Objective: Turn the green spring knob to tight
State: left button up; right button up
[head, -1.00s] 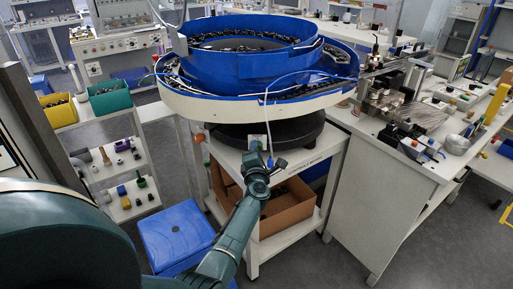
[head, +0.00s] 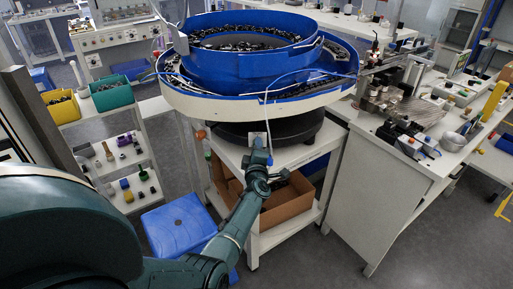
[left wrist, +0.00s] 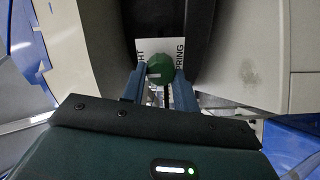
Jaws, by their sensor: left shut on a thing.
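The green spring knob (left wrist: 160,68) sits in front of a white label plate (left wrist: 146,50) in the left wrist view. The plate carries the letters "GHT" on the left and "SPRING" on the right. My left gripper (left wrist: 160,84) has one finger on each side of the knob and is shut on it. In the head view my left gripper (head: 258,155) is at the front of the dark base (head: 290,130) under the blue bowl feeder (head: 240,70). The knob is hidden by the gripper there. My right gripper is not in view.
An open cardboard box (head: 290,205) stands on the shelf below the feeder. A blue stool (head: 165,228) stands on the floor at the left. A white bench (head: 375,200) with equipment is at the right. Shelves with small parts (head: 128,190) stand on the left.

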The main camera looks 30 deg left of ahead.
pick_arm(q)
jog(key=shift+r, duration=0.1)
dwell(0.3)
jog(key=o, duration=1)
